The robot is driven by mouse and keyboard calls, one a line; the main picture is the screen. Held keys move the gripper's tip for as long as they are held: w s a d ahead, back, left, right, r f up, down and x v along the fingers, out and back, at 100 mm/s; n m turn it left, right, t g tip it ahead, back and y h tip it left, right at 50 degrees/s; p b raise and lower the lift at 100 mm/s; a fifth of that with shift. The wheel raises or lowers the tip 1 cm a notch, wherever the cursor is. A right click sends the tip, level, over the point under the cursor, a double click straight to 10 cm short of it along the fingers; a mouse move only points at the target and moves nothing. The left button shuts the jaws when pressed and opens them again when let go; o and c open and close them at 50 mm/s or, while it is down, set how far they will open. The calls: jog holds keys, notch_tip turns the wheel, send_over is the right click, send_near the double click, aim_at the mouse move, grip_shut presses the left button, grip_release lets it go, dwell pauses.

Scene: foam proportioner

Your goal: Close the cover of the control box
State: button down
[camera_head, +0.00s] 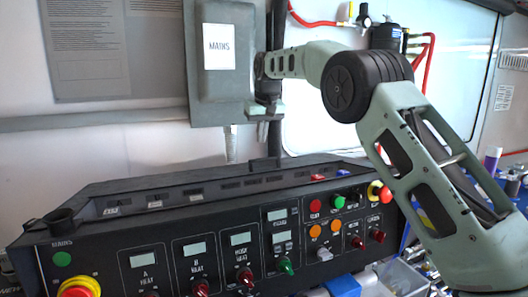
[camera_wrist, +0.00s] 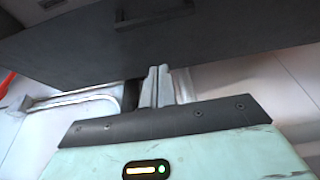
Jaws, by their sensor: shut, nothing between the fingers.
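The control box (camera_head: 215,240) is a long black console with buttons, knobs and small displays. A small dark handle (camera_head: 265,163) stands up at its rear edge. In the wrist view a broad dark panel (camera_wrist: 230,45), apparently its cover, fills the top and carries a bar handle (camera_wrist: 153,18). The cover's exact angle is unclear. My gripper (camera_head: 264,110) is above the console's rear edge, beside the wall box. In the wrist view its fingers (camera_wrist: 162,72) are together and empty, pointing towards the dark panel. Whether they touch it cannot be told.
A grey wall box marked MAINS (camera_head: 222,85) hangs just left of my gripper, with a conduit (camera_head: 230,145) below. My arm passes in front of the console's right end.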

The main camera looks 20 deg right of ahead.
aim_at(265, 169)
jog(key=p+x, duration=0.1)
jog(key=x, duration=0.4)
jog(key=shift+w+f+p, duration=0.1)
jog(key=shift+f+p, duration=0.1)
jog(key=shift+p, duration=0.15)
jog(key=shift+f, duration=0.1)
jog(key=shift+s+r+p, duration=0.1)
jog(key=shift+s+p, duration=0.05)
jog(key=shift+s, duration=0.45)
jog(key=shift+s+r+p, duration=0.15)
jog(key=shift+s, duration=1.15)
jog(key=shift+s, duration=0.1)
